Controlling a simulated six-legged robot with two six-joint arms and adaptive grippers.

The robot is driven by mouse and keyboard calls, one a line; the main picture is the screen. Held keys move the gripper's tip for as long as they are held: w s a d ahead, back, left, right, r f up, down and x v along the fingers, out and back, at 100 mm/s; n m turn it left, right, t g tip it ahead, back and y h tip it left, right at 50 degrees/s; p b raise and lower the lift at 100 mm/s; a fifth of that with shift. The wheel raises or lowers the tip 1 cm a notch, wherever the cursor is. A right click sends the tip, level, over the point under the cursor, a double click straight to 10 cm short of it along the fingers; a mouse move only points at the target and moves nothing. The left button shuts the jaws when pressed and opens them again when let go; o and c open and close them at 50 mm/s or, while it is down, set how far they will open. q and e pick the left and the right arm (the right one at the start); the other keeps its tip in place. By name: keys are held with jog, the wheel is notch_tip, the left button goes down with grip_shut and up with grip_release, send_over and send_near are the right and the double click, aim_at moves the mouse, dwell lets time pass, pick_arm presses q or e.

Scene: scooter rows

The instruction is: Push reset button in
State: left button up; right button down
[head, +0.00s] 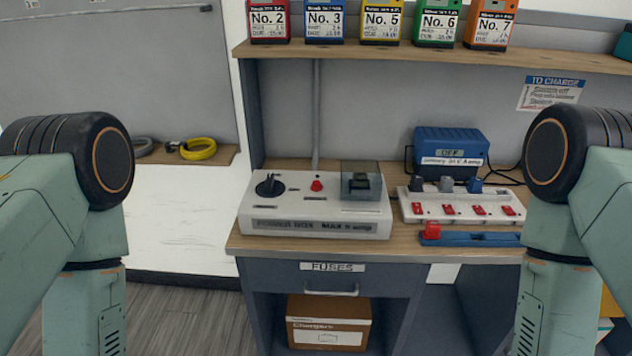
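A white control box (318,222) sits on the wooden bench top. It carries a black rotary knob (269,186) at the left, a small red button (317,185) in the middle, and a dark part under a clear smoky cover (360,181) at the right. The red button stands up above the panel; its label is too small to read. My left and right arms show at the picture's sides, apart from the box. Neither gripper is in view.
A white power strip (460,208) with red switches and plugs is right of the box. A blue tray (480,240) with a red piece lies in front of it. A blue charger (450,150) stands behind. A shelf (400,56) with numbered boxes hangs above.

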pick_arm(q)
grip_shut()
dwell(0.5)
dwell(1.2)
